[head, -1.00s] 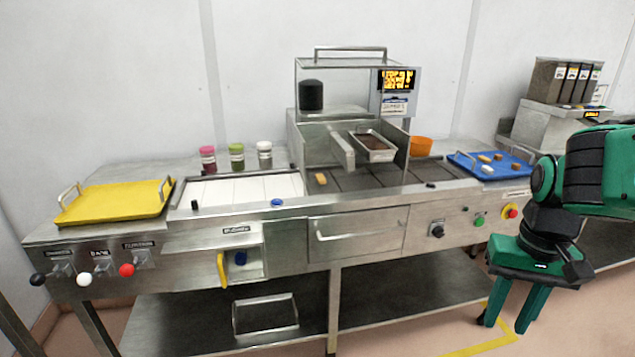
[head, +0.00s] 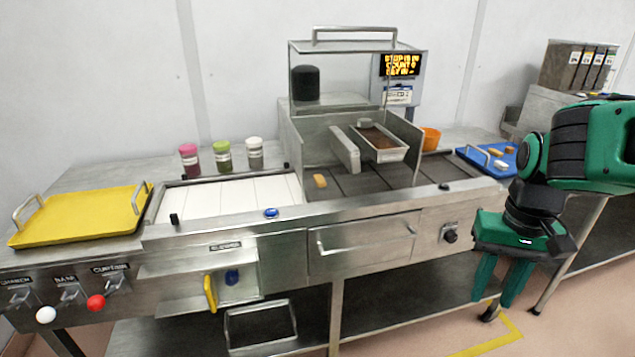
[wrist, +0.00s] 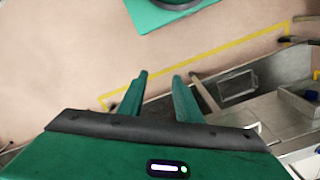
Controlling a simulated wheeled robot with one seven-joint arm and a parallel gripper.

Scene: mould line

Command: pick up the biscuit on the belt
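The biscuit (head: 320,181) is a small golden-tan block. It lies at the left end of the dark belt (head: 352,183), just right of the white slab section, in the head view. My gripper (head: 494,309) hangs low at the right, in front of the line and well away from the biscuit. Its two green fingers point down, spread apart with nothing between them. In the wrist view my gripper (wrist: 160,85) also shows open and empty over the floor. The biscuit is not visible in the wrist view.
A metal hopper tray (head: 380,145) with brown filling sits under the guard frame above the belt. A yellow tray (head: 85,215) is at the left. A blue tray (head: 478,161) with several pieces is at the right. Three jars stand behind the white section (head: 230,195).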

